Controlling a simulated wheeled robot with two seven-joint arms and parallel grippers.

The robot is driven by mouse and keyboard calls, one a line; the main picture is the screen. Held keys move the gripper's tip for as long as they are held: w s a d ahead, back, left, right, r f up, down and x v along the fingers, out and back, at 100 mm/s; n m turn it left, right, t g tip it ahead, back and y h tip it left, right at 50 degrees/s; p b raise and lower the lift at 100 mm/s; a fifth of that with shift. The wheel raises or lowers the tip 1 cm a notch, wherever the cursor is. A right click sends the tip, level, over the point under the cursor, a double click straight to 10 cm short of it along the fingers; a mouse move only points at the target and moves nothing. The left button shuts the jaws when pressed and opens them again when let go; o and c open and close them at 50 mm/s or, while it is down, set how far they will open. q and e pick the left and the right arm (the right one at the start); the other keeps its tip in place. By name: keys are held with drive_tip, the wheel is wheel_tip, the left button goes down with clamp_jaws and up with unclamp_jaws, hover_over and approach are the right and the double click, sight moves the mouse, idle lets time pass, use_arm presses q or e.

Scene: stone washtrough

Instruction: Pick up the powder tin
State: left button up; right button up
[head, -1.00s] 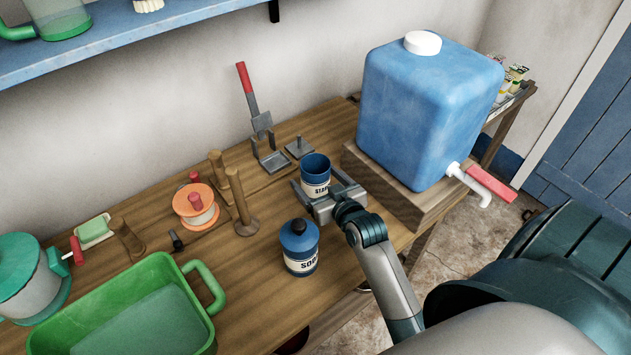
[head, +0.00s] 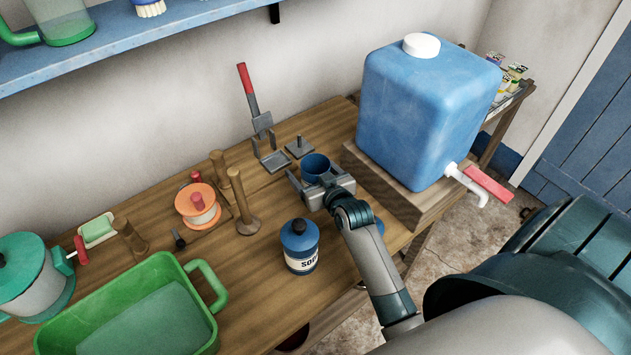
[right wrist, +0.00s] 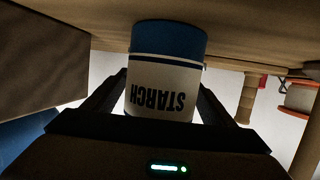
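In the right wrist view the tin (right wrist: 165,75) appears upside down between the fingers. My right gripper (head: 319,182) reaches around it from the front, one finger on each side. A gap shows between the left finger and the tin, so the gripper looks open. A second blue tin labelled SODA (head: 299,246), with a dark knob on top, stands nearer. My left gripper is not in view.
The water container (head: 425,115) stands on a wooden block (head: 395,195) right of my gripper. A red-handled metal tool (head: 262,125), wooden pegs (head: 240,200) and an orange spool (head: 197,205) are left. A green basin (head: 130,305) fills the front left.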

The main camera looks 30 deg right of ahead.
drive_tip(key=c, duration=0.9)
drive_tip(key=shift+c, duration=0.4)
drive_tip(key=shift+r, duration=0.15)
wheel_tip(320, 180, up, 10)
drive_tip(key=shift+f+b, duration=0.1)
drive_tip(key=shift+b, duration=0.6)
drive_tip(key=shift+a, duration=0.1)
drive_tip(key=s+a+r, duration=0.2)
drive_tip(key=a+r, duration=0.1)
drive_tip(key=a, duration=0.2)
drive_tip(key=s+a+r+n+y, duration=0.1)
drive_tip(key=s+a+r, duration=0.1)
drive_tip(key=a, duration=0.3)
drive_tip(key=s+a+r, duration=0.2)
drive_tip(key=a+r, duration=0.2)
drive_tip(key=a, duration=0.1)
drive_tip(key=shift+s+r+y+b, duration=0.2)
drive_tip(key=shift+s+y+b, duration=0.1)
drive_tip(key=shift+y+b, duration=0.1)
